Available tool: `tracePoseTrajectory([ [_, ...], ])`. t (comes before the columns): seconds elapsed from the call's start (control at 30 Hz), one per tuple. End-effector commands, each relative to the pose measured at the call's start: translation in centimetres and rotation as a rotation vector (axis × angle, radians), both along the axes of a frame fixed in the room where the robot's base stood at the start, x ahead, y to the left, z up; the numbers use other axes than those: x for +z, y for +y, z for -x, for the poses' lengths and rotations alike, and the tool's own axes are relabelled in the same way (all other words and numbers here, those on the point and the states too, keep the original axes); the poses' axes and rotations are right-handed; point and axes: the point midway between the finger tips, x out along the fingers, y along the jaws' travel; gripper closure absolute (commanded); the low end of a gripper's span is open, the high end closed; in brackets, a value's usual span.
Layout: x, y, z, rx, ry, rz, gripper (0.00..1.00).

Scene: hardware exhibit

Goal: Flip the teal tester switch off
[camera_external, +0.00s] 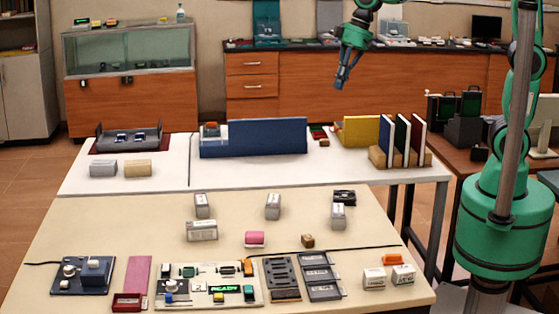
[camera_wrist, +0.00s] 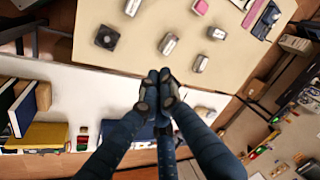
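A pale tester panel (camera_external: 207,301) lies on the front table, with a lit green display (camera_external: 225,288), a white knob and several small coloured parts. Small teal-green parts show at its upper left (camera_external: 188,271) and right (camera_external: 249,292); I cannot tell which is the tester switch or how it is set. My gripper (camera_external: 341,84) hangs high above the rear white table, far from the panel. In the wrist view its fingertips (camera_wrist: 159,88) meet with nothing visible between them. I cannot make out the tester panel in the wrist view.
A dark device with a white knob (camera_external: 70,285) and a pink strip with a red box (camera_external: 127,302) stand left of the panel. Dark trays (camera_external: 320,274) lie right of it. Grey blocks (camera_external: 202,231) stand behind. Upright boards (camera_external: 402,143) stand on the rear table.

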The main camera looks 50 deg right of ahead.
Motion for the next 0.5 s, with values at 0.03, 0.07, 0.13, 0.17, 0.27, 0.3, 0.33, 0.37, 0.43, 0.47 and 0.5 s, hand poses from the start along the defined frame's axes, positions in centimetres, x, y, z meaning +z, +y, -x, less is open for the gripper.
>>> tracePoseTrajectory([
  [0.03, -0.3, 1.3, -0.5, 0.015, 0.012, -0.003, 1.0],
  [0.07, -0.4, 2.1, -0.8, 0.023, 0.017, -0.005, 1.0],
  [0.13, -0.8, 3.8, -1.5, 0.041, 0.029, -0.011, 1.0],
  [0.17, -1.0, 4.5, -1.8, 0.048, 0.035, -0.013, 1.0],
  [0.27, -1.6, 7.0, -2.6, 0.074, 0.052, -0.021, 1.0],
  [0.3, -2.0, 8.1, -2.8, 0.085, 0.061, -0.023, 1.0],
  [0.33, -2.2, 8.8, -3.1, 0.093, 0.066, -0.026, 1.0],
  [0.37, -2.5, 9.6, -3.3, 0.101, 0.071, -0.027, 1.0],
  [0.43, -3.0, 11.4, -3.7, 0.12, 0.084, -0.032, 1.0],
  [0.47, -3.3, 12.2, -3.8, 0.126, 0.09, -0.034, 1.0],
  [0.5, -3.7, 13.3, -4.1, 0.136, 0.097, -0.036, 1.0],
])
